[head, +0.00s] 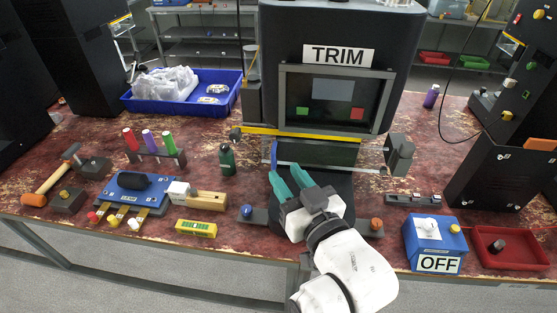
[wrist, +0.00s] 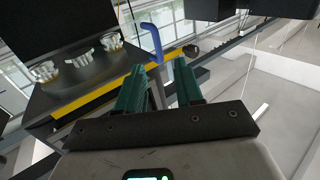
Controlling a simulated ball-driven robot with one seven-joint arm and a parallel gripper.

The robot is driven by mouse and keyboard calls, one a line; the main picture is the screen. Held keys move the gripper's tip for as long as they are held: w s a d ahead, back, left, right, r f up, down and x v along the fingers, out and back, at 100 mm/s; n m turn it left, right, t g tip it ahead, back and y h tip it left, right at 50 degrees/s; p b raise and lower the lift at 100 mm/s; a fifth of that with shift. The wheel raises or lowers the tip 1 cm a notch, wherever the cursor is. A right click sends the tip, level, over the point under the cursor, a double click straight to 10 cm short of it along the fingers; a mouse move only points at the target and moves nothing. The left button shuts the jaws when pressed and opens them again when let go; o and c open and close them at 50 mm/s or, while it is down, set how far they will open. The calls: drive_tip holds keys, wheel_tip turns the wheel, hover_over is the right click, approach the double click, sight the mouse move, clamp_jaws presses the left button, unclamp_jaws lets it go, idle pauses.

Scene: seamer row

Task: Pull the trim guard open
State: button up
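The machine labelled TRIM (head: 339,55) stands at the back middle of the table. Below its yellow strip is a dark see-through panel (head: 325,154), which looks like the trim guard; it appears lowered. A blue upright handle (head: 274,155) is at the panel's left end. In the wrist view the handle (wrist: 152,42) is a bent blue bar just beyond the fingertips. My gripper (head: 284,170) has two teal fingers, spread apart and empty in the wrist view (wrist: 159,65). The left fingertip is close below the handle in the head view; I cannot tell whether they touch.
A dark block with a blue knob (head: 246,212) is left of my arm; one with an orange knob (head: 376,227) is right. A blue OFF box (head: 434,240) and red tray (head: 510,247) are front right. A green bottle (head: 226,158) stands left of the machine.

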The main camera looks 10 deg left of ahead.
sight(274, 159)
drive_tip(key=shift+p+x, duration=0.35)
drive_tip(key=shift+x, duration=1.9)
clamp_jaws()
